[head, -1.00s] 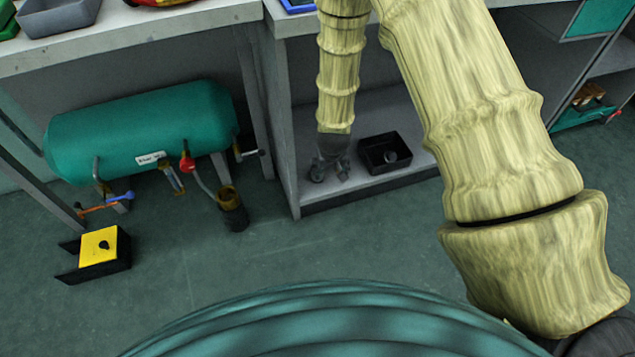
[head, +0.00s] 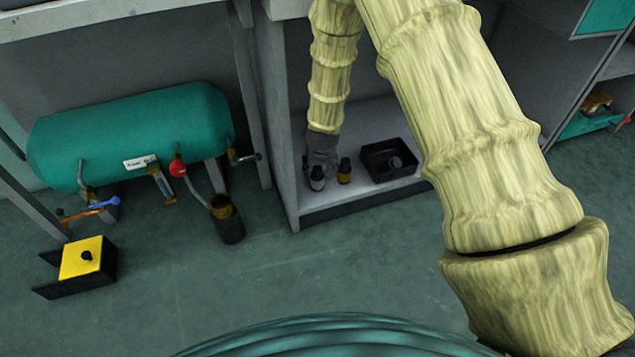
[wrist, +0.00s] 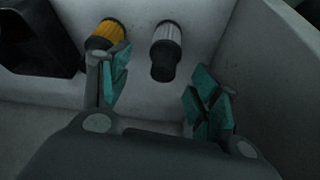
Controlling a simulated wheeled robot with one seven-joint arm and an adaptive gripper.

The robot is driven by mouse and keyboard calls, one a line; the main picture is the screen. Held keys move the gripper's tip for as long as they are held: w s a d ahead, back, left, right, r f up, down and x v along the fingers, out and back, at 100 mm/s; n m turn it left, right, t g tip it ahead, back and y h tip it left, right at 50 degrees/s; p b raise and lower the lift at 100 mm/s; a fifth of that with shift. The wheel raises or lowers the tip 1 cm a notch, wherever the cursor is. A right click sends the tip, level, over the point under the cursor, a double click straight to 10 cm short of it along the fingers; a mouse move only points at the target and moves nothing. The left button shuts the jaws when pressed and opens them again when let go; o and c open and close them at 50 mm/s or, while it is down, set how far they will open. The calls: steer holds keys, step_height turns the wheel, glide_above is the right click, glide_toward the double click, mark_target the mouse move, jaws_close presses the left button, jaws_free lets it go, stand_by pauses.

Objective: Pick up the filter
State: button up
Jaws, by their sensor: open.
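Two short cartridges, each with a black end, stand on the low shelf, and either could be the filter. The pale grey one (wrist: 167,48) lies ahead of the gap between my fingers in the wrist view; it also shows in the head view (head: 317,180). The orange one (wrist: 108,33) is just beyond the left finger in the wrist view, and shows to the right of the pale one in the head view (head: 344,170). My gripper (wrist: 156,95) is open and empty, with teal pads apart. In the head view my gripper (head: 322,160) is low inside the shelf bay, partly hiding the pale cartridge.
A black tray (head: 372,174) with a dark round thing in it stands close to the orange cartridge. The bay's grey side panel (head: 279,140) is close on the left. A teal tank (head: 130,130) and a yellow box (head: 80,258) are further left.

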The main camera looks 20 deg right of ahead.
mark_target(318, 169)
steer(key=shift+a+b+x, duration=0.1)
steer(key=shift+b+x, duration=0.9)
steer(key=shift+x, duration=0.35)
steer(key=shift+a+b+x, duration=0.15)
steer(key=shift+b+x, duration=0.8)
steer(key=shift+x, duration=0.4)
steer(key=shift+w+r, duration=0.1)
steer(key=shift+w, duration=0.1)
steer(key=c, duration=1.1)
